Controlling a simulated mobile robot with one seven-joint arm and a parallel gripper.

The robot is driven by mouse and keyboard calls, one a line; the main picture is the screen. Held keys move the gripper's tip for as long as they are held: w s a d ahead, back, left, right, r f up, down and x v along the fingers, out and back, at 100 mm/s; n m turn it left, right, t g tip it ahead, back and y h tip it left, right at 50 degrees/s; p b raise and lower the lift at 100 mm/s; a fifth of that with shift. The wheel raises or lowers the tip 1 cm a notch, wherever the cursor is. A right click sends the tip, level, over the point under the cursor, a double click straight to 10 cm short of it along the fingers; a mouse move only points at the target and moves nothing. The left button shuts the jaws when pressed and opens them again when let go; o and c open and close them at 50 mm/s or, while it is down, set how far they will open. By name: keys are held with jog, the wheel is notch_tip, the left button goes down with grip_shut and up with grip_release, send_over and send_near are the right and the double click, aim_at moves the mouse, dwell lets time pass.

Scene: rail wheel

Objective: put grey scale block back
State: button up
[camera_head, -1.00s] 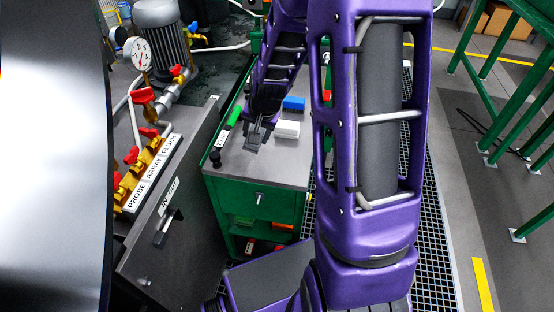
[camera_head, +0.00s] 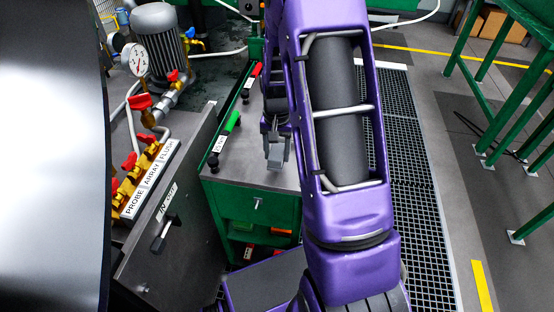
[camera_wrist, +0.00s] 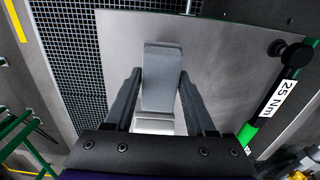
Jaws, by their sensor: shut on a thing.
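The grey scale block (camera_wrist: 162,76) is a plain grey bar between the fingers of my gripper (camera_wrist: 160,88) in the wrist view. My gripper is shut on it. In the head view my gripper (camera_head: 277,150) is over the right part of the cabinet's grey top (camera_head: 250,172). The block's far end reaches over the bare metal top in the wrist view; whether it touches the top I cannot tell. A whitish block (camera_wrist: 154,124) shows behind it between the fingers, partly hidden.
A torque wrench with a green section (camera_head: 234,121) and a "25 Nm" label (camera_wrist: 277,98) lies along the cabinet top's edge. A red-ended tool (camera_head: 256,70) lies farther back. A floor grating (camera_wrist: 75,60) borders the top. A gauge and pump assembly (camera_head: 157,48) stands left.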

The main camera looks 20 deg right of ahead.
aim_at(277, 159)
jog(key=shift+f, duration=1.6)
jog(key=o, duration=1.2)
notch_tip(277, 159, up, 12)
jog(key=shift+r+p, duration=0.15)
jog(key=shift+p, duration=0.25)
